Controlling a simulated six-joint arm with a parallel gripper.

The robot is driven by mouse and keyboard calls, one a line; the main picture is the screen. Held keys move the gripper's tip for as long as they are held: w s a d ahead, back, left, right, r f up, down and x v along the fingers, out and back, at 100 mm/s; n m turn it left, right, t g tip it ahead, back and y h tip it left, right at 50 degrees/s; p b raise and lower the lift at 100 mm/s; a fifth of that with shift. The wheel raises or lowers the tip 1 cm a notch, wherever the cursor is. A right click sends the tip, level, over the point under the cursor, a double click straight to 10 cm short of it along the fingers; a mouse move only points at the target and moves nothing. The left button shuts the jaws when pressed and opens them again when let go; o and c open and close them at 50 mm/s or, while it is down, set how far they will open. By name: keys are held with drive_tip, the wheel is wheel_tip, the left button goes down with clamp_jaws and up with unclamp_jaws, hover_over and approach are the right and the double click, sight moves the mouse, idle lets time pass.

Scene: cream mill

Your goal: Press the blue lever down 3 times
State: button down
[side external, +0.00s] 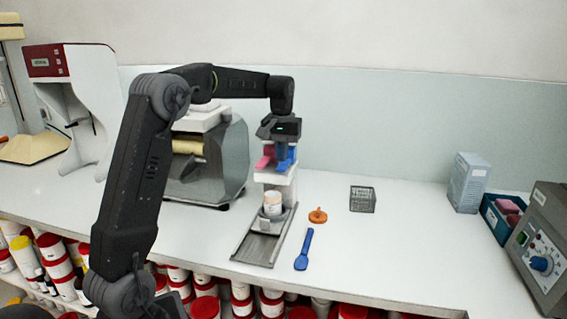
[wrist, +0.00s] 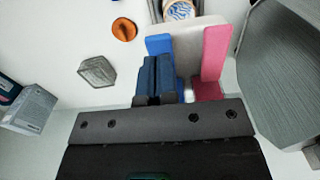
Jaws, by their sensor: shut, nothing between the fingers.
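The dispenser (side external: 275,178) is a white stand with two levers. Its blue lever (side external: 291,157) is on the right and its pink lever (side external: 265,158) on the left in the side view. In the wrist view the blue lever (wrist: 158,44) is left of the pink lever (wrist: 214,52). My gripper (side external: 282,150) is shut and empty, pointing down over the blue lever. In the wrist view its dark blue fingers (wrist: 154,66) cover much of that lever. I cannot tell whether they touch it. A white tub (side external: 272,204) stands beneath on the metal slide (side external: 258,248).
A blue spoon (side external: 304,250), an orange lid-like piece (side external: 318,215) and a grey basket (side external: 362,199) lie to the right. A large grey-sided machine (side external: 228,160) stands close on the left. The counter between the basket and the right-hand boxes is clear.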

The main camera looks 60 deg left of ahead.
sight(282, 166)
drive_tip(key=shift+f, duration=1.25)
drive_tip(key=shift+r, duration=3.55)
drive_tip(key=shift+f, duration=2)
drive_tip(key=shift+f, duration=1.55)
drive_tip(key=shift+r, duration=0.15)
